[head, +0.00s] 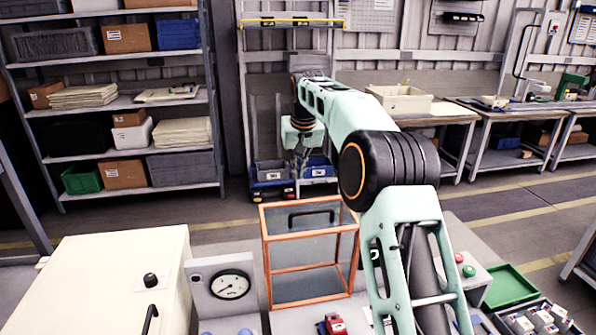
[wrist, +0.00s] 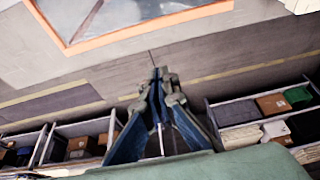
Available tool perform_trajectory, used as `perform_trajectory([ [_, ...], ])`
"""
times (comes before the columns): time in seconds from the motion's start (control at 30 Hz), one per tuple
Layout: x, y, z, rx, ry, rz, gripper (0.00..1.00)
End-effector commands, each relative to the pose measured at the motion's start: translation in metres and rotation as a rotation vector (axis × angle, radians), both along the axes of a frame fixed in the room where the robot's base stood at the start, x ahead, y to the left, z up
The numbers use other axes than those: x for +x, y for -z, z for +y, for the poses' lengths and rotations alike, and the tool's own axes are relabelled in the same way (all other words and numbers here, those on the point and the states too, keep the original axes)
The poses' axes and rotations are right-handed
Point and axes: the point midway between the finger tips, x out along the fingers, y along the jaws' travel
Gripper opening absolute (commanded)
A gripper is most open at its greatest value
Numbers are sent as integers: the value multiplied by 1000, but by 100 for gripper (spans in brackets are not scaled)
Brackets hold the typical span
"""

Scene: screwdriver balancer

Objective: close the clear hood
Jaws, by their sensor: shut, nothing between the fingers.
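The clear hood (head: 312,234) is a box-like frame with orange edges and see-through panels, standing on the bench in the middle of the head view. A black bar handle (head: 311,217) sits on its upper panel. I cannot tell whether the hood is fully down or raised. In the wrist view, part of the orange-edged clear panel (wrist: 150,27) shows at the top. My gripper (head: 300,165) hangs beyond the hood and above it in the head view, apart from it. Its fingertips (wrist: 157,75) meet in the wrist view, with nothing between them.
A cream cabinet (head: 100,285) and a round gauge (head: 230,285) stand left of the hood. A green tray (head: 511,286) and a green button (head: 469,270) are to its right. My arm crosses right of the hood. Shelving (head: 115,105) and blue bins (head: 318,167) stand beyond open floor.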

Motion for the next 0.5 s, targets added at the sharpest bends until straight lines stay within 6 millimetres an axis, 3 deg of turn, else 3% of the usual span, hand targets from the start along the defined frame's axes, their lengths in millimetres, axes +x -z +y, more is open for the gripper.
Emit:
perform_trajectory([
  [0.3,25,65,5,-1,1,5,0],
  [0.5,10,65,1,0,2,0,0],
])
